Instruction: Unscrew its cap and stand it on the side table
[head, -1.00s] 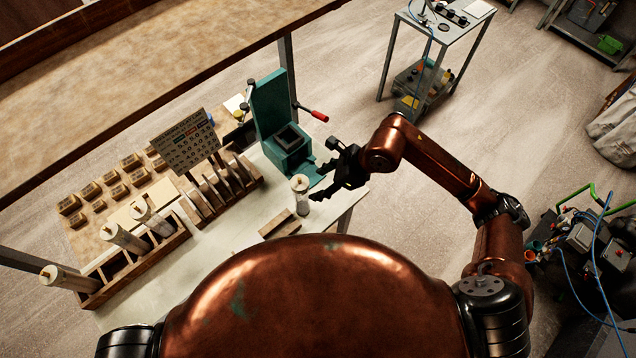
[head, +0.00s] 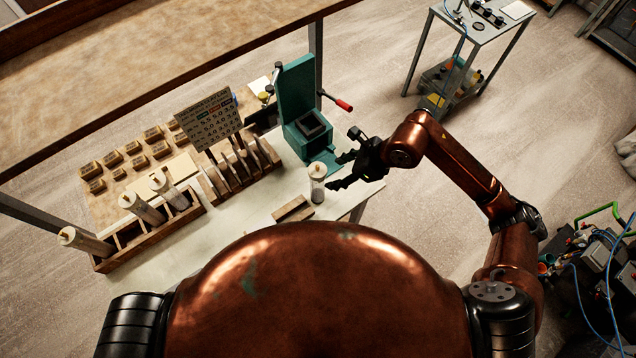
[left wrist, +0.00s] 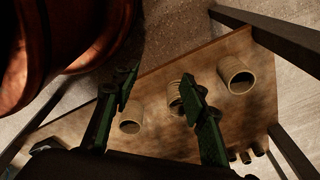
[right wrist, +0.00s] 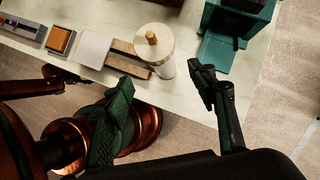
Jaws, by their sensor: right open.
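A clear cylindrical canister (head: 318,190) stands upright on the pale bench top, its pale round cap (head: 317,169) on. In the right wrist view the cap (right wrist: 160,50) carries a small tan knob (right wrist: 151,37). My right gripper (head: 340,171) is open and empty just right of the canister, its fingers pointing toward it. In the right wrist view the canister lies beyond and between the spread fingertips (right wrist: 163,82). My left gripper (left wrist: 160,95) shows only in the left wrist view, its fingers apart with nothing gripped, over a brown surface with several hollow cylinders.
A teal press (head: 300,105) with a red-tipped lever stands behind the canister. A wooden block (head: 293,209) lies in front of it. A wooden rack (head: 150,232) with similar canisters is at left. A small metal table (head: 480,28) with items stands at the back right.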

